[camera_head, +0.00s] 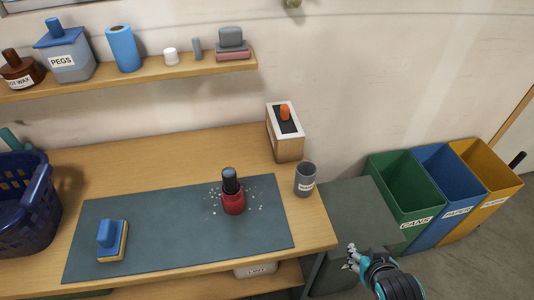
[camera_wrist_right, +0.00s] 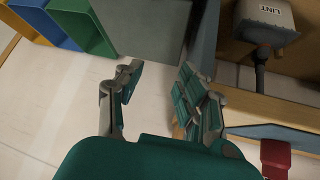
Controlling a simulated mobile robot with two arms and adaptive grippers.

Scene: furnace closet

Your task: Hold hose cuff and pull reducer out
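A red hose cuff (camera_head: 233,203) stands on the dark mat, with a dark grey-blue piece, which looks like the reducer (camera_head: 230,181), sticking up from its top. White specks lie around it. My right gripper (camera_head: 352,258) is well to the right of the cuff, past the bench end and in front of a grey cabinet. In the right wrist view the gripper (camera_wrist_right: 160,90) is open, with nothing between its fingers. A red piece (camera_wrist_right: 275,158) at the lower right edge there may be the cuff; it is cut off. My left gripper is out of view.
A grey cup (camera_head: 305,180), a box with an orange knob (camera_head: 287,145) and a blue basket (camera_head: 28,210) stand nearby. The grey cabinet (camera_head: 350,215) and bins (camera_head: 405,195) are right.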

